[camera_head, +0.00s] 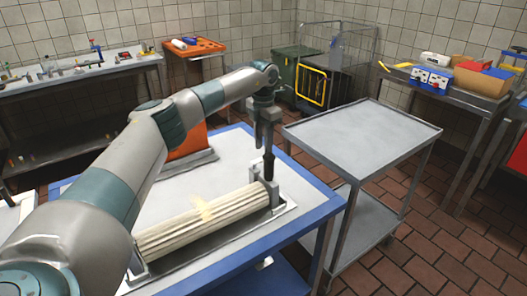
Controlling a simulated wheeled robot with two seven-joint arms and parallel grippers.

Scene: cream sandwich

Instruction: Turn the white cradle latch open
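A cream ribbed roll (200,222) lies in a grey metal cradle (288,207) on the blue-edged table. A grey end block stands at the roll's right end. My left gripper (267,166) reaches down from above to this right end, its dark lower part close to the end block. Whether it touches anything there is too small to tell. I cannot clearly make out the white cradle latch. My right gripper is not in view.
An orange machine (188,142) stands on the table behind my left arm. A bare grey trolley (360,135) stands close on the right. A green bin (292,66) and a wire cage stand at the back. The tiled floor on the right is clear.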

